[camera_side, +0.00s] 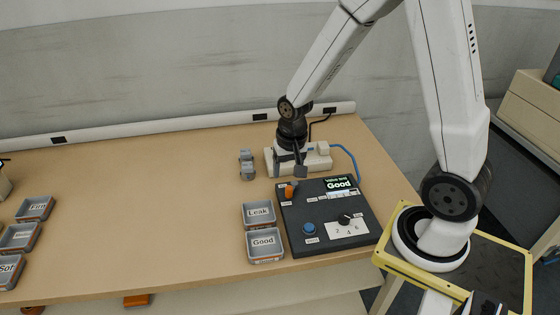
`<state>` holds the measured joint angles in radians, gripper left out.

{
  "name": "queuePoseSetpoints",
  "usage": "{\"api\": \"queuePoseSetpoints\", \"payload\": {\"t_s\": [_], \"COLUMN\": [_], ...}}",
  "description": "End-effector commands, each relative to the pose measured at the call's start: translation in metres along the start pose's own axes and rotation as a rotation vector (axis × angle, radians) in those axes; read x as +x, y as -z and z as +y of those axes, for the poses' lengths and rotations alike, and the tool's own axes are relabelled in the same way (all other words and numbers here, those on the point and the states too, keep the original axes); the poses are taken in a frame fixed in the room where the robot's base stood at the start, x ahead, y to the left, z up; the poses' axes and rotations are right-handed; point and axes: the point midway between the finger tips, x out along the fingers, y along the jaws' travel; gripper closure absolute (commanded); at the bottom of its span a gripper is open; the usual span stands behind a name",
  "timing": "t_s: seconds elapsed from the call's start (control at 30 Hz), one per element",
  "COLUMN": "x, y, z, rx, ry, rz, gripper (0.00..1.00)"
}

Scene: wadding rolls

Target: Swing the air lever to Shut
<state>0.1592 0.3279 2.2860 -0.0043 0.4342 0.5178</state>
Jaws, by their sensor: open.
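A black control panel (300,245) lies at the right of the table. The orange lever (290,191) is at its back left corner, with small labels that are too small to read; which setting it points at I cannot tell. My gripper (292,170) points down just behind and above the lever, its two dark fingers apart with nothing seen between them. Whether a finger touches the lever I cannot tell. The panel's screen (340,184) reads "Valve test Good".
The panel also has a blue button (309,229) and a black knob (345,218). A pale fixture (319,161) with a blue hose stands behind it. Trays marked Leak (258,224) and Good (265,257) sit left of it. A small grey part (247,172) stands nearby. The table's middle is clear.

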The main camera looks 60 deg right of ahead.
Motion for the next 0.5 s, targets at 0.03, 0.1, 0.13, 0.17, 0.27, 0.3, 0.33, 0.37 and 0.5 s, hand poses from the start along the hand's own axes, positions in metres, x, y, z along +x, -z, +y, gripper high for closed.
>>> {"api": "queuePoseSetpoints", "payload": {"t_s": [0.03,0.1,0.13,0.17,0.27,0.3,0.33,0.37,0.5], "x": [0.009,0.019,0.023,0.027,0.038,0.041,0.043,0.045,0.049], "y": [0.009,0.019,0.023,0.027,0.036,0.039,0.041,0.043,0.045], "z": [0.004,0.009,0.010,0.012,0.018,0.020,0.021,0.022,0.024], "rx": [0.077,0.183,0.224,0.264,0.371,0.403,0.423,0.441,0.480], "ry": [-0.012,-0.027,-0.032,-0.038,-0.054,-0.058,-0.061,-0.064,-0.069], "rz": [-0.016,-0.033,-0.038,-0.044,-0.059,-0.064,-0.066,-0.068,-0.072], "gripper": [0.33,0.33,0.33,0.33,0.33,0.33,0.33,0.33,0.33]}}
